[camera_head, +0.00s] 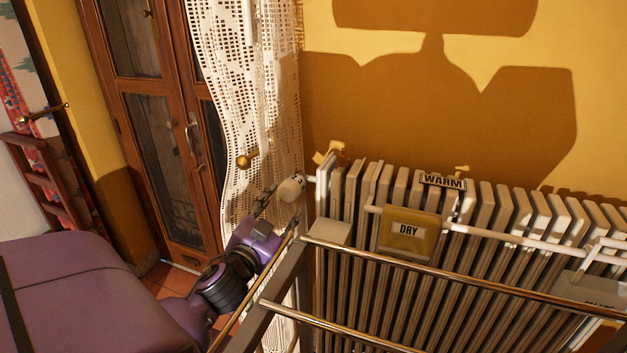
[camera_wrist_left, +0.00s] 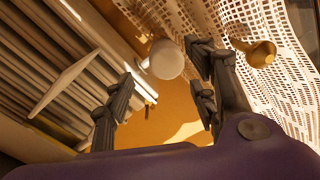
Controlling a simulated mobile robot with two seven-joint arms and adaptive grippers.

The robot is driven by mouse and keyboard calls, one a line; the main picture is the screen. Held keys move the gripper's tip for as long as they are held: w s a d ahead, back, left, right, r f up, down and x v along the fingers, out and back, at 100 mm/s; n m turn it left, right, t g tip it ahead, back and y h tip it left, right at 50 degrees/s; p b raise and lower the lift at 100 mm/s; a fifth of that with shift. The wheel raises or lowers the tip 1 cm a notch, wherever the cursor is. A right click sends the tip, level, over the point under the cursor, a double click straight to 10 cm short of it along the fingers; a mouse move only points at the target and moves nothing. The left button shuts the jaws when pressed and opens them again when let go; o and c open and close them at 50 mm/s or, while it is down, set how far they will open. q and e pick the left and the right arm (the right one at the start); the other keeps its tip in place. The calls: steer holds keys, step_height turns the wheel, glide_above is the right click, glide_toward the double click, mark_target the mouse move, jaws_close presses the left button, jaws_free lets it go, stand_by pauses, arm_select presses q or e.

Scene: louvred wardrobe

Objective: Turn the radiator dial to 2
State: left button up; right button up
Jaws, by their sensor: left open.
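The radiator dial (camera_head: 292,188) is a small white rounded knob at the upper left end of the pale ribbed radiator (camera_head: 350,190). In the left wrist view the dial (camera_wrist_left: 166,59) shows its plain round end; I cannot read any number on it. My left gripper (camera_head: 281,211) is open and empty, just below and left of the dial in the head view. In the left wrist view its dark fingers (camera_wrist_left: 160,68) stand apart, with the dial between them in the picture, nearer the right finger. I cannot tell whether they touch it. My right gripper is not in view.
A white lace curtain (camera_head: 235,70) hangs close left of the dial, with a brass knob (camera_head: 247,161) before it. A drying rack (camera_head: 420,263) with metal rails stands before the radiator. Signs reading DRY (camera_head: 408,232) and WARM (camera_head: 442,181) hang there. A wooden louvred wardrobe is not identifiable.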

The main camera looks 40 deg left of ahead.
mark_target(288, 196)
arm_select(q)
steer(key=shift+w+a+r, duration=0.15)
steer(key=shift+w+a, duration=0.1)
steer(key=shift+w, duration=0.3)
steer(key=shift+w+a+r, duration=0.15)
steer(key=shift+w+a, duration=0.1)
steer(key=shift+w, duration=0.3)
steer(key=x, duration=0.3)
steer(key=shift+w+a+f+p, duration=0.1)
steer(key=shift+w+a+p, duration=0.05)
steer(key=shift+w+p, duration=0.2)
steer(key=shift+w+a, duration=0.2)
steer(key=shift+w, duration=0.35)
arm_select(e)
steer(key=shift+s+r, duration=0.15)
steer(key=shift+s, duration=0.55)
